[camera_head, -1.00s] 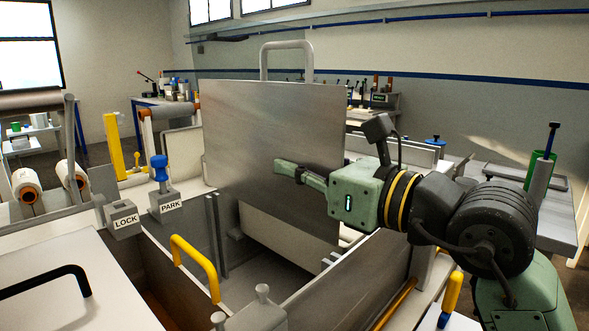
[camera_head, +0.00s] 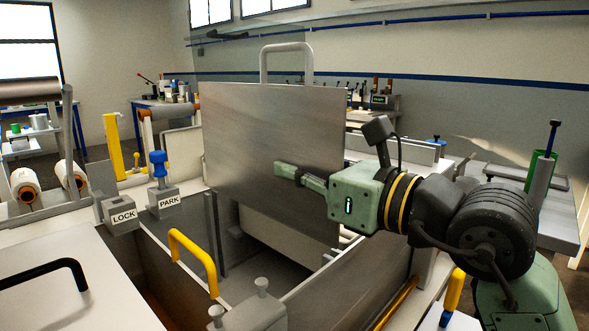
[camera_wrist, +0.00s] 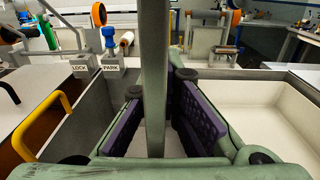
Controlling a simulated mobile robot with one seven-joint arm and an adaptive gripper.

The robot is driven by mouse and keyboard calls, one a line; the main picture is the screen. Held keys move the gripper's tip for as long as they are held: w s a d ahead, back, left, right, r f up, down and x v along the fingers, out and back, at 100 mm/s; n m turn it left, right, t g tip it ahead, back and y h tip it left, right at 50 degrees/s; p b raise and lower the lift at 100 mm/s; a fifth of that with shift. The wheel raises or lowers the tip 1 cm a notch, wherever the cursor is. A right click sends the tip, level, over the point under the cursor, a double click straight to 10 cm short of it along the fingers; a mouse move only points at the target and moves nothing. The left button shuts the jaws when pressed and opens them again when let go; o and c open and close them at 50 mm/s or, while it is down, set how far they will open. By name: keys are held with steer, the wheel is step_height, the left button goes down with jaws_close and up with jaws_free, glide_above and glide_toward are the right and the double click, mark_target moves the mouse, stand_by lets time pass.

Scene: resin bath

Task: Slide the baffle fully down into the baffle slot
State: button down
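The baffle (camera_head: 265,140) is a large upright grey metal plate with a loop handle (camera_head: 287,52) on top. It stands high in the tank, most of its face above the rim. A pair of vertical guide rails (camera_head: 217,235) shows at its lower left, likely the baffle slot; the right side is mostly hidden. My gripper (camera_head: 290,172) holds the baffle by its right edge, one green finger across the near face, the other hidden behind it. In the wrist view, the baffle (camera_wrist: 155,60) appears edge-on between the purple-padded fingers (camera_wrist: 158,100); exact pad contact is unclear.
LOCK (camera_head: 122,215) and PARK (camera_head: 167,200) blocks sit on the left rim; PARK carries a blue-knobbed pin (camera_head: 158,163). A yellow handle (camera_head: 193,262) and a grey block with two knobs (camera_head: 252,312) stand in front. The tank interior below is open.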

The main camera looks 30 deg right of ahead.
mark_target(295, 228)
steer(key=shift+f+b, duration=3.15)
steer(key=shift+f, duration=0.25)
steer(key=shift+r+p, duration=1.5)
steer(key=shift+r, duration=1.05)
step_height(295, 228, down, 5)
steer(key=b, duration=0.3)
steer(key=shift+f, duration=0.2)
steer(key=shift+r+p, duration=0.7)
steer(key=shift+r, duration=0.15)
steer(key=shift+f, duration=0.1)
